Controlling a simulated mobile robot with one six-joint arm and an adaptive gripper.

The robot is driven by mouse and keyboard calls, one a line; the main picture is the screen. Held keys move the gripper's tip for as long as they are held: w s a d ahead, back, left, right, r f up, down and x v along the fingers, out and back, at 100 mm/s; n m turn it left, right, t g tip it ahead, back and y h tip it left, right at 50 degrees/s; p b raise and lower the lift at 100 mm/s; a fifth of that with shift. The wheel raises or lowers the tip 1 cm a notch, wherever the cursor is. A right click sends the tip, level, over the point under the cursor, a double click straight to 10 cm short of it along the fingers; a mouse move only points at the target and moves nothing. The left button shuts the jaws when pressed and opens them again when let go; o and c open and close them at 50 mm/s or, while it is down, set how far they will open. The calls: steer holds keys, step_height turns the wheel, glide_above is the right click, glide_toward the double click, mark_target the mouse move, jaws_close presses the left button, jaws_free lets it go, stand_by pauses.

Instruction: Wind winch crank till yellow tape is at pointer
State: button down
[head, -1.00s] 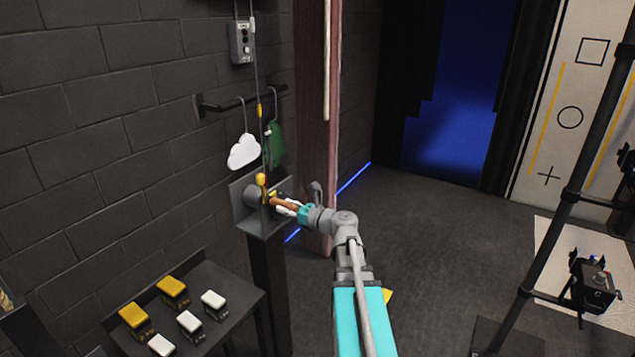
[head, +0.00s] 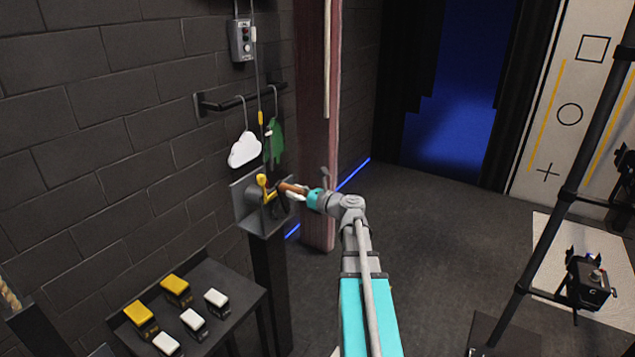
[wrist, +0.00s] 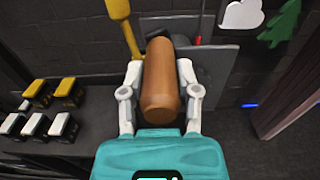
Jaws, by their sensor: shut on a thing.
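The winch (head: 246,198) sits on a grey bracket against the dark wall. Its yellow crank arm (head: 262,182) also shows in the wrist view (wrist: 121,18). My gripper (wrist: 160,78) is shut on the brown crank handle (wrist: 161,88), one white finger on each side. In the head view the handle (head: 290,188) runs from the winch toward my gripper (head: 298,194). A thin cable rises from the winch. The yellow tape (head: 261,118) is on it, a little above a small pale mark (head: 267,133) that may be the pointer; it is too small to tell.
A white cloud (head: 244,150) and a green tree (head: 277,141) hang from a wall rail beside the cable. A control box (head: 242,41) is above. The floor at right is open up to a stand (head: 540,250).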

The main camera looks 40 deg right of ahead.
steer(key=d, duration=0.1)
steer(key=w+d, duration=0.1)
steer(key=d, duration=0.1)
steer(key=w+d, duration=0.1)
steer(key=d, duration=0.1)
steer(key=shift+r, duration=0.1)
steer(key=shift+d, duration=0.1)
stand_by(0.5)
steer(key=shift+w+d+f+b, duration=0.35)
steer(key=shift+d+f, duration=0.05)
steer(key=shift+d, duration=0.35)
steer(key=shift+w+d+f+b, duration=0.3)
steer(key=shift+d+f+b, duration=0.05)
steer(key=shift+d, duration=0.35)
steer(key=shift+w+d+f+b, duration=0.35)
steer(key=shift+d+f, duration=0.05)
steer(key=shift+d, duration=0.35)
